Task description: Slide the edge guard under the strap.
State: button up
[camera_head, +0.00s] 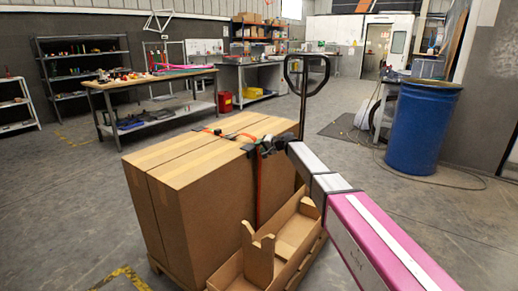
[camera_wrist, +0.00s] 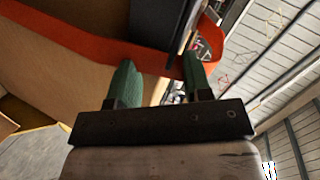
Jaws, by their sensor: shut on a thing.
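Two tall cardboard boxes (camera_head: 195,200) stand side by side. An orange-red strap (camera_head: 259,188) crosses their top and hangs down the right side. My gripper (camera_head: 263,147) is at the boxes' top right edge. In the wrist view its green fingertips (camera_wrist: 160,80) are shut on the dark edge guard (camera_wrist: 153,20), though the contact is partly hidden. The strap (camera_wrist: 90,47) runs across the guard's near part, passes by the fingertips and bends upward at the right finger. The guard lies at least partly behind the strap; how far it reaches underneath is hidden.
A low cardboard tray (camera_head: 228,272) with upright dividers sits beside the boxes, below my arm. A pallet-truck handle (camera_head: 306,70) rises behind them. A blue barrel (camera_head: 420,128) stands right, a workbench (camera_head: 150,82) back left. The floor between is mostly free.

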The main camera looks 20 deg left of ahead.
jog(key=shift+w+d+f, duration=0.1)
jog(key=shift+w+d, duration=0.1)
jog(key=shift+w, duration=0.35)
jog(key=shift+w+d+f, duration=0.1)
jog(key=shift+w+d, duration=0.05)
jog(key=shift+w, duration=0.4)
jog(key=o, duration=0.8)
jog(key=shift+c, duration=0.2)
jog(key=shift+o, duration=0.3)
jog(key=shift+r, duration=0.1)
